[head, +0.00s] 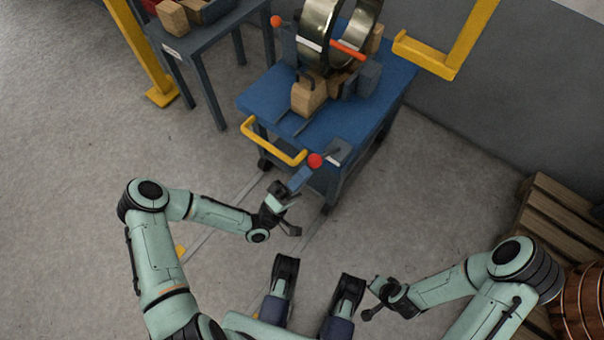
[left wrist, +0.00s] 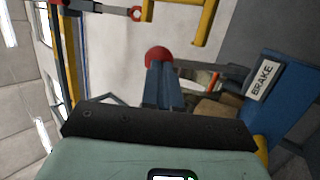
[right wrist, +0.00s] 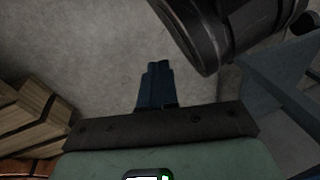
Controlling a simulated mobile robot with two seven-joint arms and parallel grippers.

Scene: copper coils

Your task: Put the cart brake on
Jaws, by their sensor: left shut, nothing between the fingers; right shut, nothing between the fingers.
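The blue cart (head: 350,118) stands ahead of me, with a yellow handle (head: 272,143) on its near side. The brake lever's red ball knob (head: 315,160) is at the cart's near right corner, beside a small white label (head: 334,157). In the left wrist view the label reads BRAKE (left wrist: 262,78). My left gripper (head: 304,174) is shut and empty, its blue fingertips at the red knob. In the left wrist view the knob (left wrist: 158,56) is just beyond the tips; I cannot tell whether they touch. My right gripper (right wrist: 157,68) is shut and empty, low, away from the cart.
A grey table (head: 205,38) stands to the left of the cart, near a yellow post (head: 140,45). Wooden pallets (head: 555,215) are at the right.

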